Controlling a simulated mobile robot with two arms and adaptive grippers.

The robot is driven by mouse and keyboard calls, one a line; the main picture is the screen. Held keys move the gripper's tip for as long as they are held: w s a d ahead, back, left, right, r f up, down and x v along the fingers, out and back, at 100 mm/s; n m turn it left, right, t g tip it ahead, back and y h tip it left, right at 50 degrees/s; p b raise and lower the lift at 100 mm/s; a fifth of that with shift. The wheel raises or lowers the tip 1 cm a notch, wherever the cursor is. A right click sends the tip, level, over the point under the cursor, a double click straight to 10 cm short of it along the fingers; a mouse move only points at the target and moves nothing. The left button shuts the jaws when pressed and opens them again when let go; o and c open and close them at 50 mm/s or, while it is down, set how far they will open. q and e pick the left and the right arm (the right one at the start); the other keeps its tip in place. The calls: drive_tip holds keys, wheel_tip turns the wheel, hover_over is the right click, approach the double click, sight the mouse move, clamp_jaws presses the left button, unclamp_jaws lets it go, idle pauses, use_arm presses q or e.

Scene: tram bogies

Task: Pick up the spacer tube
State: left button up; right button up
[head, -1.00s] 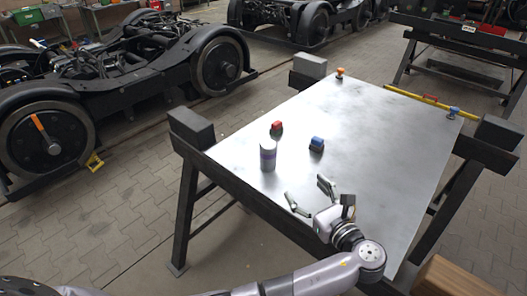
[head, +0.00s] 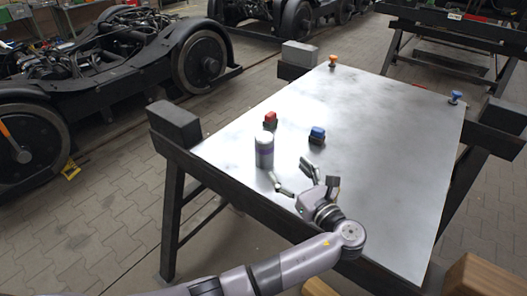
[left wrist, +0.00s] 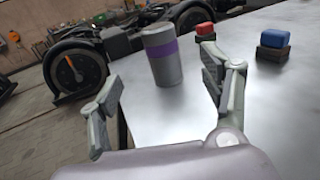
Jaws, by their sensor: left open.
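The spacer tube (head: 264,150), a grey cylinder with a purple band, stands upright on the metal-topped table (head: 390,150) near its left edge. It also shows in the left wrist view (left wrist: 163,62), ahead of the fingers and between them. My left gripper (head: 293,178) is open and empty, low over the table. It is in front of the tube and a little to its right, apart from it. In the left wrist view its two fingers (left wrist: 165,95) are spread wide. My right gripper is in neither view.
A red block (head: 270,119) stands just behind the tube. A blue block on a dark base (head: 317,135) stands to its right. Orange (head: 333,61) and blue (head: 455,97) knobs sit at the far corners. Dark end blocks (head: 174,124) rise beside the table. The table's right half is clear.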

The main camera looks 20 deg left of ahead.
sight(270, 149)
use_arm(q)
drive_tip(key=x, duration=1.4)
drive_tip(key=shift+f, duration=0.1)
drive_tip(key=shift+c, duration=0.3)
drive_tip(key=c, duration=1.3)
